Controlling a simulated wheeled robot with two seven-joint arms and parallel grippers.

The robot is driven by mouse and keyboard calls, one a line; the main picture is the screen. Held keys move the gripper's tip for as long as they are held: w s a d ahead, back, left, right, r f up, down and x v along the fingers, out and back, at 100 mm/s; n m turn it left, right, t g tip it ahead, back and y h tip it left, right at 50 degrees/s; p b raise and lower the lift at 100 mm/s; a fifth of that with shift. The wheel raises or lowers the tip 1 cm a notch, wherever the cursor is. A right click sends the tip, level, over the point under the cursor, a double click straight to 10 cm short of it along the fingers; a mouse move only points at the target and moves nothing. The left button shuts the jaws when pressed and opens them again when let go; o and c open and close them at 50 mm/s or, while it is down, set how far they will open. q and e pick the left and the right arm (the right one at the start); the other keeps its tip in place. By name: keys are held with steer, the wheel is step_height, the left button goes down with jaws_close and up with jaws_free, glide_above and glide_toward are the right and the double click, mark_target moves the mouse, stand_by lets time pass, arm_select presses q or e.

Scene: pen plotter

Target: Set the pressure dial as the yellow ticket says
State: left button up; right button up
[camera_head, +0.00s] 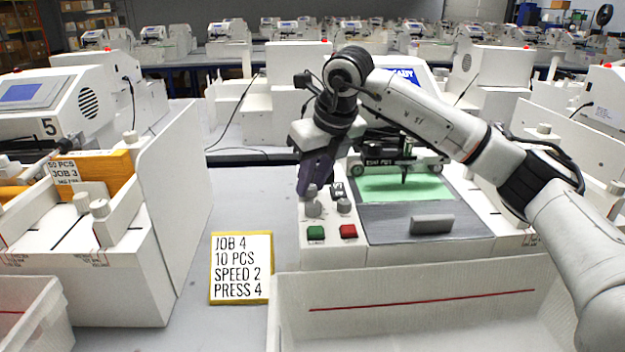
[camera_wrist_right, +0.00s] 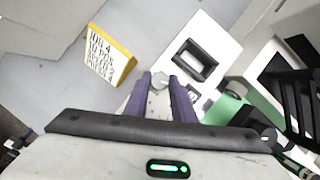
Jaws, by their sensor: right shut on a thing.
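The yellow-edged ticket (camera_head: 240,267) stands left of the plotter and reads JOB 4, 10 PCS, SPEED 2, PRESS 4. It also shows in the right wrist view (camera_wrist_right: 108,55). My right gripper (camera_head: 311,186) points down over the plotter's control panel (camera_head: 330,253), shut on a grey knob, which shows between the purple fingertips in the right wrist view (camera_wrist_right: 159,82). Two other grey knobs, a left one (camera_head: 313,209) and a right one (camera_head: 344,206), sit just nearer. Dial markings are too small to read, so which dial is held cannot be told. My left gripper is out of view.
A green button (camera_head: 316,233) and a red button (camera_head: 348,231) sit on the panel's near end. The pen carriage (camera_head: 404,160) spans the green sheet (camera_head: 400,187). A white bin (camera_head: 420,300) stands in front.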

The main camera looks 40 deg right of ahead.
steer(key=o, duration=0.8)
steer(key=shift+r, duration=0.1)
steer(key=v, duration=1)
steer(key=shift+s, duration=0.1)
